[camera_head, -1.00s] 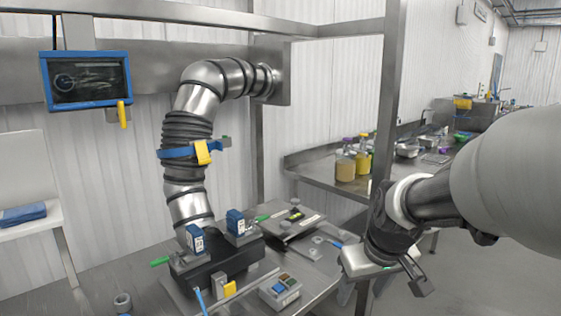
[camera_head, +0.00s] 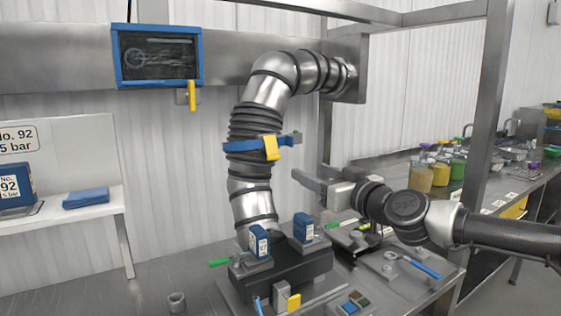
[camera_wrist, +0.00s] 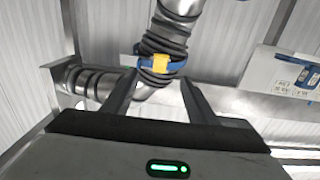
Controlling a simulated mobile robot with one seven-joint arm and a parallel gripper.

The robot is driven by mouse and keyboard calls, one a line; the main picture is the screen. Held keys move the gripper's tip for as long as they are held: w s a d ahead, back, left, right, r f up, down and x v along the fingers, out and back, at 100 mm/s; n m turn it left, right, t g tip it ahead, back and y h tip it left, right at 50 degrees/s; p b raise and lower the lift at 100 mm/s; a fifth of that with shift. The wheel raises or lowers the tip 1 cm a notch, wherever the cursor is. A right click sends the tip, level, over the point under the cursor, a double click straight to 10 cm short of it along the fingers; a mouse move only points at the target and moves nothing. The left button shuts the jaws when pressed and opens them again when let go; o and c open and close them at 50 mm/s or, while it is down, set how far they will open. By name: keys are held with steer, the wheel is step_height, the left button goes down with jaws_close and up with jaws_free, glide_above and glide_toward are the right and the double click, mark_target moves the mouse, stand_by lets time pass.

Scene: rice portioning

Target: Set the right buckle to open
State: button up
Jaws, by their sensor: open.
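A steel pipe with a black ribbed hose (camera_head: 255,125) carries a blue strap (camera_head: 243,145) with a yellow buckle (camera_head: 270,147). The yellow buckle (camera_wrist: 161,60) also shows in the wrist view, beyond and between my fingertips. My gripper (camera_head: 306,183) is open and empty, to the right of and below the strap, touching nothing that I can see. In the wrist view my gripper (camera_wrist: 157,85) has its fingers apart. Below the pipe, a black base holds two blue blocks, left (camera_head: 259,242) and right (camera_head: 303,228), with green handles nearby. Whether the buckle is open cannot be told.
A screen (camera_head: 158,55) with a yellow handle (camera_head: 192,95) hangs at the upper left. A steel post (camera_head: 488,110) stands at the right, in front of a side counter with several jars. A blue cloth (camera_head: 86,198) lies on a white shelf.

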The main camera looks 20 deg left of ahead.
mark_target(275, 156)
steer(key=x, duration=1.6)
steer(key=shift+a+f+p, duration=0.1)
steer(key=shift+a+p, duration=0.25)
steer(key=shift+a, duration=0.05)
steer(key=shift+c, duration=0.3)
jaws_close()
